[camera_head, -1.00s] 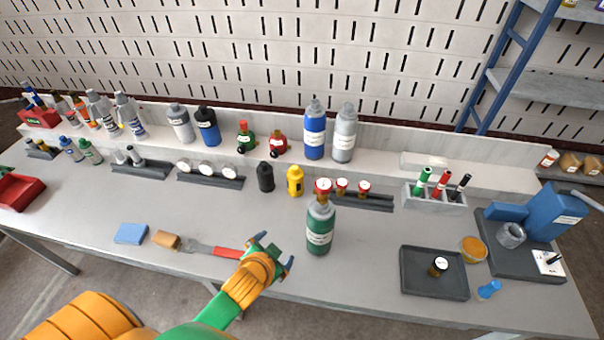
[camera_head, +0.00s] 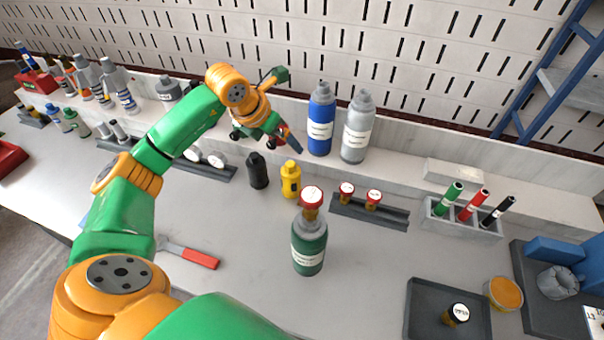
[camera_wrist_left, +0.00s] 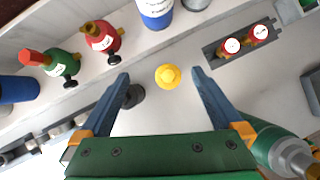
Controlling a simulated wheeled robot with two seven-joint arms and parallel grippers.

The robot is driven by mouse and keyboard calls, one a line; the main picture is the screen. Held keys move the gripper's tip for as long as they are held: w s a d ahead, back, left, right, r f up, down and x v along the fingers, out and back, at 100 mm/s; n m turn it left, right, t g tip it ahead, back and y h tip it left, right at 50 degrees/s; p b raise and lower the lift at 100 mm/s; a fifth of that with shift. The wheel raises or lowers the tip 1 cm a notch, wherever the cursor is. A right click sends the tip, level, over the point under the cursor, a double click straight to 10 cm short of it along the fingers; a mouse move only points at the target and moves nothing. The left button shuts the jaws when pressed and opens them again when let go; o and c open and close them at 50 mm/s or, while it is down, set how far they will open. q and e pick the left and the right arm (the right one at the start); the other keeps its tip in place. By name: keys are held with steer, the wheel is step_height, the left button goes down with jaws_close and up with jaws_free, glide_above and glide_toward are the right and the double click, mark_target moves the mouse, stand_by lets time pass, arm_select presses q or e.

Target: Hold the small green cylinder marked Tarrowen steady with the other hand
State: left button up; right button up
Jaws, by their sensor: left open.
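The green cylinder (camera_head: 309,247) stands upright on the table with a white label that I cannot read. A red-rimmed gauge (camera_head: 311,197) with a brass stem appears to sit on its neck. In the left wrist view the cylinder (camera_wrist_left: 272,148) shows at the lower right, outside the fingers. My left gripper (camera_head: 285,107) is open and empty, raised near the back ledge, behind the cylinder and up to its left. In the left wrist view, the gap between its fingers (camera_wrist_left: 161,75) lies over the yellow bottle. My right gripper is out of view.
A yellow bottle (camera_head: 291,180) and a black one (camera_head: 257,171) stand behind the cylinder. A rack (camera_head: 390,215) holds two gauges. Blue (camera_head: 320,122) and grey (camera_head: 357,128) cylinders stand on the ledge. A dark tray (camera_head: 425,305) is at right. A red-handled tool (camera_head: 200,259) lies at left.

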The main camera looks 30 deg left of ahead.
mark_target(286, 173)
arm_select(q)
steer(key=f+b, duration=0.2)
steer(key=f, duration=0.1)
steer(key=f+b, duration=0.2)
steer(key=f, duration=0.2)
steer(key=f+b, duration=0.2)
steer(key=f, duration=0.1)
steer(key=shift+s+d+f, duration=0.25)
steer(key=shift+d, duration=0.15)
steer(key=shift+s+f+b, duration=0.1)
steer(key=shift+f+b, duration=0.05)
steer(key=shift+b, duration=0.2)
steer(key=shift+f, duration=0.2)
steer(key=p+x, duration=0.1)
steer(key=x, duration=0.5)
steer(key=shift+w+d+f, duration=0.15)
steer(key=shift+w, duration=0.15)
steer(key=c, duration=1.5)
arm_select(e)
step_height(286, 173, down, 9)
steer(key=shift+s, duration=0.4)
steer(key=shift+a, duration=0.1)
